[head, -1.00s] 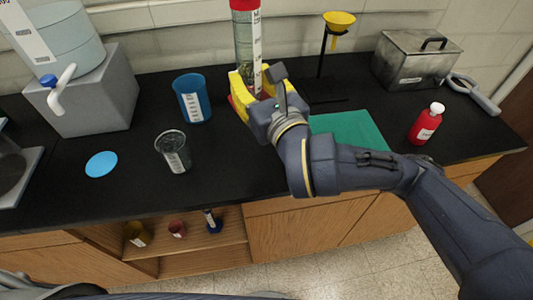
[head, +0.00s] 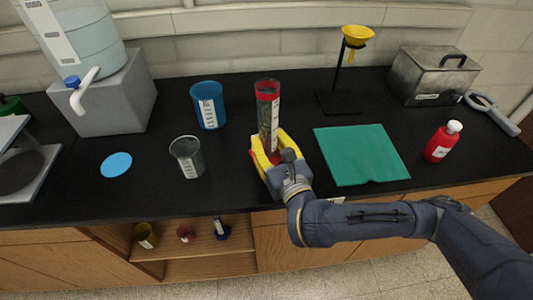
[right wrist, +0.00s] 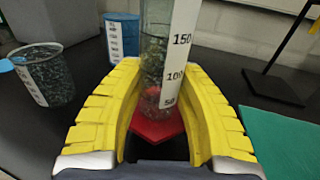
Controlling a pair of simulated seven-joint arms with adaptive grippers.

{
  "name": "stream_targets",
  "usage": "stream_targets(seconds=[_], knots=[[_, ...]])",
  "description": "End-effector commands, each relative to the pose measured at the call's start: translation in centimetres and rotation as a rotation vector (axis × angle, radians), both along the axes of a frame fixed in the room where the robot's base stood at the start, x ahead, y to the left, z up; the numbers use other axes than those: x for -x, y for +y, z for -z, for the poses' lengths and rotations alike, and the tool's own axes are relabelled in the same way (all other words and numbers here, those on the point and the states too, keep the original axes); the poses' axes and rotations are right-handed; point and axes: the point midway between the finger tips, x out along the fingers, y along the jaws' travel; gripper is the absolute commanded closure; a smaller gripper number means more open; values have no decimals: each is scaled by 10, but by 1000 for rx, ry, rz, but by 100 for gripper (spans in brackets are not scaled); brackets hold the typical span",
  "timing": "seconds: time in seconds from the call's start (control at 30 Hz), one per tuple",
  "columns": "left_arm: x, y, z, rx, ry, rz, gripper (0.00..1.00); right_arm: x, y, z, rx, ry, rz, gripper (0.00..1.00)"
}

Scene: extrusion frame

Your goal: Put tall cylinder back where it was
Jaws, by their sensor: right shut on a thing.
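The tall cylinder (head: 267,112) is clear with a red rim, a white scale strip and a red base; it stands about upright. My right gripper (head: 268,150), with yellow fingers, is shut on its lower part, a finger on each side. In the right wrist view the cylinder (right wrist: 168,60) is between the yellow fingers (right wrist: 165,100), its red base (right wrist: 157,128) just below them over the black counter. I cannot tell whether the base touches the counter. My left gripper is not in view.
A beaker (head: 187,157) and a blue cup (head: 208,105) stand left of the cylinder. A green mat (head: 361,155), a red bottle (head: 442,141), a funnel stand (head: 338,98) and a metal box (head: 428,78) are to the right. A blue disc (head: 116,164) lies at left.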

Motion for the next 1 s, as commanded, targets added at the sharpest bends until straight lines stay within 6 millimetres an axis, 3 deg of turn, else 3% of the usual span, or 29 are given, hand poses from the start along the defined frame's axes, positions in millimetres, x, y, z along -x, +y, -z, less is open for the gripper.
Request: stream_targets(seconds=[0.17,0.5,1.0], knots=[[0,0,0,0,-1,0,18,0,0,8,0,1,1,98],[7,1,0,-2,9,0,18,0,-1,45,1,1,2,98],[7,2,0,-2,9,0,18,0,-1,51,0,0,2,98]])
